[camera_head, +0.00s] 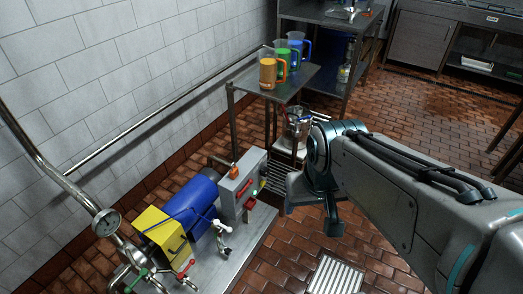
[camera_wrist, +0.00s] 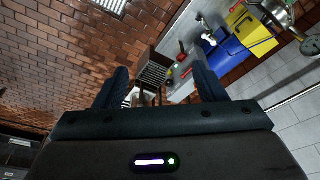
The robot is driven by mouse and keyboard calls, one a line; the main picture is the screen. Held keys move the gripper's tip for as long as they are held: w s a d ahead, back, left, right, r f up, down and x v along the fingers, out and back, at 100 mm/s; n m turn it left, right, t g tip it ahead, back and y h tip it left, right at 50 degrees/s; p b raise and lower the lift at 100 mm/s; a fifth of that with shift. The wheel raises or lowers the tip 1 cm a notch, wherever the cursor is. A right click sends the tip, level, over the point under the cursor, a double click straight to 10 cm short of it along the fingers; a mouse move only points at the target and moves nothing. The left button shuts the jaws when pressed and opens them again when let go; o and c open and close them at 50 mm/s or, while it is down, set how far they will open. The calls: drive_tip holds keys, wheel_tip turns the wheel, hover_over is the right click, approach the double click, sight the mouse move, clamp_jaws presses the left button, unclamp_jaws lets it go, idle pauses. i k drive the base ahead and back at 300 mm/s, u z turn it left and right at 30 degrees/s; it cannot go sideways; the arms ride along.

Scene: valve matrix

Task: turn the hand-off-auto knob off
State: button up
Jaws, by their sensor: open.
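A grey control box (camera_head: 231,202) stands on the metal skid beside a blue motor (camera_head: 194,198). It has a red handle and small green and yellow parts on its right side. The hand-off-auto knob is too small to make out. In the wrist view the box (camera_wrist: 184,66) is upside down beyond the fingers, with small coloured spots on it. My gripper (camera_head: 312,209) is in the air to the right of the box, apart from it. In the wrist view its two dark fingers (camera_wrist: 160,88) are wide apart, with nothing held between them.
A yellow guard (camera_head: 160,231) and a pipe gauge (camera_head: 105,222) are at the left. A metal table (camera_head: 300,82) with orange, green and blue jugs stands behind the box. A steel pot (camera_head: 297,122) sits below it. Tiled floor is clear around a drain grate (camera_head: 336,277).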

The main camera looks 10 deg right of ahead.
sight(264, 171)
drive_tip(key=z, duration=0.3)
drive_tip(key=k, duration=0.4)
drive_tip(key=z, duration=0.9)
drive_tip(key=i, duration=0.95)
drive_tip(key=u, duration=1.15)
drive_tip(key=i, duration=0.5)
drive_tip(key=u, duration=0.55)
